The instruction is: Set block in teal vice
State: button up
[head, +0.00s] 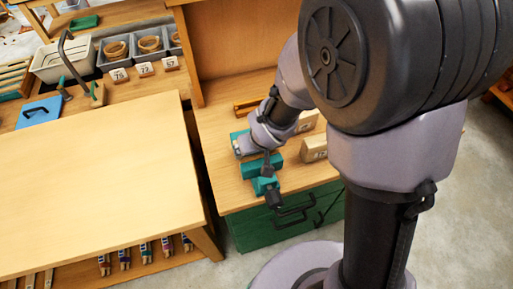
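The teal vice (265,186) sits at the front edge of the small wooden bench, with a dark screw and handle at its front. My gripper (262,158) is low over the bench at the vice, partly covered by my own arm. Its fingertips are too small and hidden to tell whether they are open or hold anything. Two pale wooden blocks with dark number marks stand on the bench to the right of the vice: a nearer block (314,149) and a farther block (307,121), partly behind my arm.
A large bare wooden table (90,185) fills the left. A green cabinet (250,230) with dark handles is under the small bench. Floor (455,200) is clear at right.

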jog(key=shift+f+b, duration=0.35)
jog(key=o, duration=1.3)
jog(key=shift+r, duration=0.15)
notch_tip(320, 180, up, 7)
jog(key=p, duration=0.7)
